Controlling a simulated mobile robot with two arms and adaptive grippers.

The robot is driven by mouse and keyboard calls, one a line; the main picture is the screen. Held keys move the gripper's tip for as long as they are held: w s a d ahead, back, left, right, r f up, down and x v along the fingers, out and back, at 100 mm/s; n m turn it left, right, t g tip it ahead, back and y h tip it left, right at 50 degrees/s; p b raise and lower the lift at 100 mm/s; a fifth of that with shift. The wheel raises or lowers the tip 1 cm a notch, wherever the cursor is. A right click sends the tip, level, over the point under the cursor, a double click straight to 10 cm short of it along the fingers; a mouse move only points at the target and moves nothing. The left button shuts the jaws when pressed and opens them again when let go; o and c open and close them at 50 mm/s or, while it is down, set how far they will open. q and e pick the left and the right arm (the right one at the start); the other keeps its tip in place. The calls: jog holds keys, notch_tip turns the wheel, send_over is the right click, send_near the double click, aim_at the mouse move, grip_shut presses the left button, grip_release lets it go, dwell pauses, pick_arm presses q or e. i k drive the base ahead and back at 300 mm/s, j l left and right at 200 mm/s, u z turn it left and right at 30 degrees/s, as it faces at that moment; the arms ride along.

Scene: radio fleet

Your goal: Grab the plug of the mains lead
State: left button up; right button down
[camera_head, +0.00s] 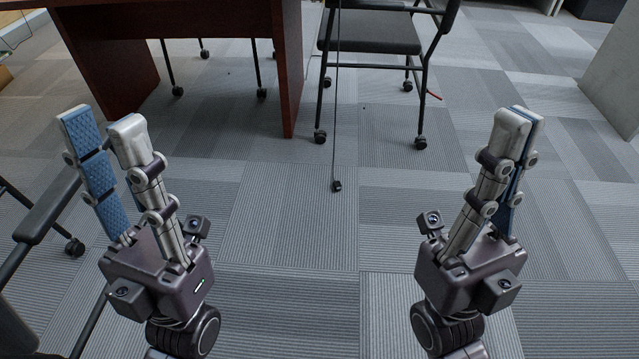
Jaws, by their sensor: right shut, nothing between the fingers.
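The plug (337,186) is a small dark piece at the lower end of the thin mains lead (337,90). The lead runs straight down from the top of the head view, in front of a chair. I cannot tell whether the plug hangs free or touches the carpet. My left gripper (100,120) points up at the left, open and empty, its blue-padded finger apart from the other. My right gripper (521,117) points up at the right, its fingers together with nothing between them. The plug is between the two grippers in the picture, apart from both.
A dark red wooden desk (288,70) stands at the upper left. A black wheeled chair (370,35) stands behind the lead. Another chair's armrest (48,208) is at the left edge, close to my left gripper. A grey panel (615,80) stands at the right. The carpet in the middle is clear.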

aim_at(337, 185)
jog(key=i+l+u, duration=0.25)
jog(key=l+u, duration=0.2)
jog(key=i+l+u, duration=0.25)
jog(key=l, duration=0.15)
jog(key=l+u, duration=0.2)
jog(key=l, duration=0.1)
